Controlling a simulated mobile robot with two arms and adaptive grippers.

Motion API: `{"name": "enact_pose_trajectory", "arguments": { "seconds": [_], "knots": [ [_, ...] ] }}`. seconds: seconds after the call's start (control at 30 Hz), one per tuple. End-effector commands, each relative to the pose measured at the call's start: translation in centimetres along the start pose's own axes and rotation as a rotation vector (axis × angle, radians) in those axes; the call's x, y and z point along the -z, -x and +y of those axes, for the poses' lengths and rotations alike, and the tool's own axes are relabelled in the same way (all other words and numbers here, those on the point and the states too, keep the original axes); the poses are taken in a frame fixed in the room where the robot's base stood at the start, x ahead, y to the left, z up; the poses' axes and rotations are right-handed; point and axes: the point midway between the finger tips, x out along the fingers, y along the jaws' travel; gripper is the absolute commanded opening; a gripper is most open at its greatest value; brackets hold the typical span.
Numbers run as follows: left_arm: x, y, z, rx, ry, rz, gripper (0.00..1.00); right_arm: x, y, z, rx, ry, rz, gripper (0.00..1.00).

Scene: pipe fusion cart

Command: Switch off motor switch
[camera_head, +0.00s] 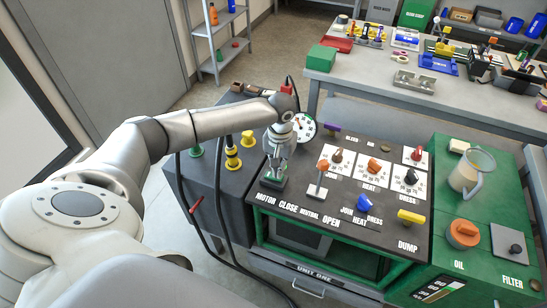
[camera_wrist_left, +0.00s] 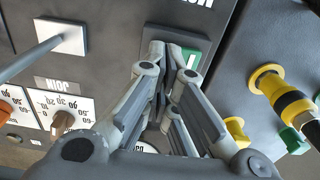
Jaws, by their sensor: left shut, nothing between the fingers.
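The motor switch (camera_head: 272,182) is a small dark box with a green part, above the "MOTOR" lettering at the left front of the black panel. My left gripper (camera_head: 277,167) is shut and empty, pointing down at the switch. In the left wrist view the closed fingertips (camera_wrist_left: 168,52) lie over the switch, whose green button (camera_wrist_left: 190,58) with a white mark shows just beside them. I cannot tell whether the fingertips touch it. My right gripper is not in view.
A lever with an orange knob (camera_head: 322,165) stands right of the switch. Yellow and black fittings (camera_head: 233,156) and hoses are at the left. Dials, a blue knob (camera_head: 364,203) and a yellow handle (camera_head: 410,217) occupy the panel. A jug (camera_head: 470,172) stands on the green cabinet.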

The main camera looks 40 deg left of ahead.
Motion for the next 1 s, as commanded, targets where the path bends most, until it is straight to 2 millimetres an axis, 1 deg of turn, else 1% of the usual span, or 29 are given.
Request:
{"name": "enact_pose_trajectory", "arguments": {
  "seconds": [0.43,1.0],
  "knots": [
    [0.0,-0.1,0.0,0.0,0.0,0.0,0.0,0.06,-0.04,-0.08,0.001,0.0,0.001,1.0],
    [-0.01,-0.96,0.0,0.0,0.0,-0.001,0.0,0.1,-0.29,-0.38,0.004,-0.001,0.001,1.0]
  ]
}}
